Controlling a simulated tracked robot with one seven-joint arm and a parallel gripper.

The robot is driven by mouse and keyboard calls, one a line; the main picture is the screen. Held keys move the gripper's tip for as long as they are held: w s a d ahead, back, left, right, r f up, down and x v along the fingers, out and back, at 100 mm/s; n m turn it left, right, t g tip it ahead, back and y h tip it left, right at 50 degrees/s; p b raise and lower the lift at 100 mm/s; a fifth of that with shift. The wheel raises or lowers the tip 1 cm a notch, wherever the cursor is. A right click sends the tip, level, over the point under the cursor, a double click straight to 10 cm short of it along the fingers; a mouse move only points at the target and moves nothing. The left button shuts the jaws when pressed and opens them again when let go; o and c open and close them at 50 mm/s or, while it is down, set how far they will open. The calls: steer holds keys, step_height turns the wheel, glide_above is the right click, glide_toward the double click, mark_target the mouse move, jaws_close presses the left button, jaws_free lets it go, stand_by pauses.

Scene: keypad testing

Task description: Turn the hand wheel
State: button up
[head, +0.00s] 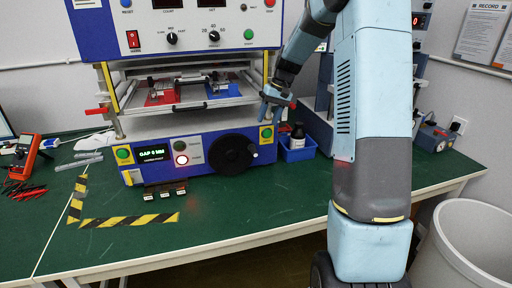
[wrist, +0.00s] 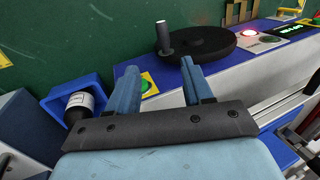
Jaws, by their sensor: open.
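The black hand wheel (head: 233,154) is on the front of the blue and grey tester's lower panel. In the wrist view the wheel (wrist: 208,44) lies just beyond my fingertips, with its upright handle (wrist: 163,38) at its left side. My gripper (head: 268,110) is up and to the right of the wheel in the head view. In the wrist view my gripper (wrist: 158,68) is open and empty, with the handle ahead of the gap between its fingers and apart from them. The display (head: 153,153) reads "GAP 0 MM".
A green button (wrist: 148,82) sits close to my left finger. A blue bin (head: 297,148) holding a bottle (wrist: 78,106) stands beside the tester. A lit button (head: 181,160) is left of the wheel. The green bench (head: 230,205) in front is mostly clear.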

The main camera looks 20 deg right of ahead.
steer(key=x, duration=1.3)
steer(key=shift+a, duration=0.4)
jaws_close()
